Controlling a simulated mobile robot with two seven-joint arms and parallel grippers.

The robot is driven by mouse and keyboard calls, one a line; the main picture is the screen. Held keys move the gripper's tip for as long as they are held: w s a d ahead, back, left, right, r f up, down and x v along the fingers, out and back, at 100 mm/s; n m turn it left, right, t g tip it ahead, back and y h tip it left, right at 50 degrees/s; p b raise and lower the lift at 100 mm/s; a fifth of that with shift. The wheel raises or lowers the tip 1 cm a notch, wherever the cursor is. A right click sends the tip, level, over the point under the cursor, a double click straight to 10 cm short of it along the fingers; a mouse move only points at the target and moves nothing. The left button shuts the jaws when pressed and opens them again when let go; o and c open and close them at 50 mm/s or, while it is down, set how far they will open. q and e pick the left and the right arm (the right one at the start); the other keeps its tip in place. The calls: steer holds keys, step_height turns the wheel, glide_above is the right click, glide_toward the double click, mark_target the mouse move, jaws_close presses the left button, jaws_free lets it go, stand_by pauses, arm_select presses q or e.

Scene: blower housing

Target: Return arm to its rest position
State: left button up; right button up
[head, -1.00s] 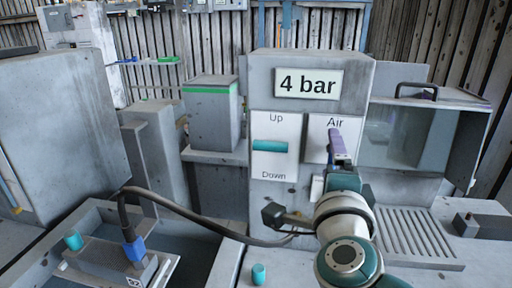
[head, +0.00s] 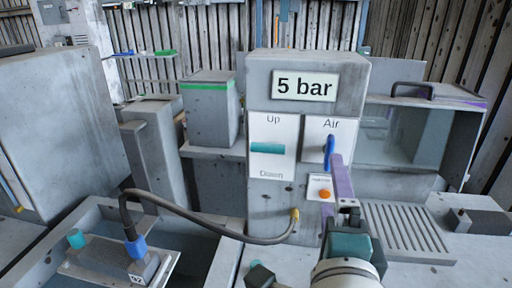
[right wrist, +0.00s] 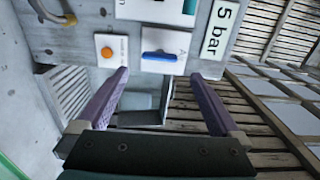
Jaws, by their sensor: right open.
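My right gripper (head: 334,195) is in front of the grey control box (head: 262,95), below its blue Air lever (head: 330,151). In the right wrist view its two purple fingers (right wrist: 160,100) are spread wide with nothing between them. The Air lever also shows in that view (right wrist: 160,57), apart from the fingers. The display (head: 304,86) reads "5 bar". An orange button (head: 324,193) sits under the Air panel, close beside the fingers in the head view. My left gripper is not in view.
A teal Up/Down lever (head: 268,148) is left of the Air lever. A dark hose (head: 190,212) runs from the box to a blue-collared fitting (head: 135,247) at the left. A glass-fronted cabinet (head: 410,135) and a slotted grate (head: 405,228) lie to the right.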

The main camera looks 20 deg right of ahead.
steer(key=shift+s+a, duration=0.3)
steer(key=shift+s, duration=0.15)
steer(key=a+n+g+y, duration=0.1)
steer(key=a+n+y, duration=1)
steer(key=n+y, duration=0.45)
steer(key=s+d+f+n+g+h, duration=0.25)
steer(key=s+d+n+g, duration=0.2)
steer(key=s, duration=0.45)
steer(key=s+d+f+n+g+h, duration=0.1)
steer(key=s+d+n+g+h, duration=0.2)
steer(key=s+n+g, duration=0.45)
step_height(320, 180, up, 28)
steer(key=s+m+t+p, duration=0.1)
steer(key=p, duration=2.7)
steer(key=shift+s+p, duration=0.25)
steer(key=shift+p, duration=0.1)
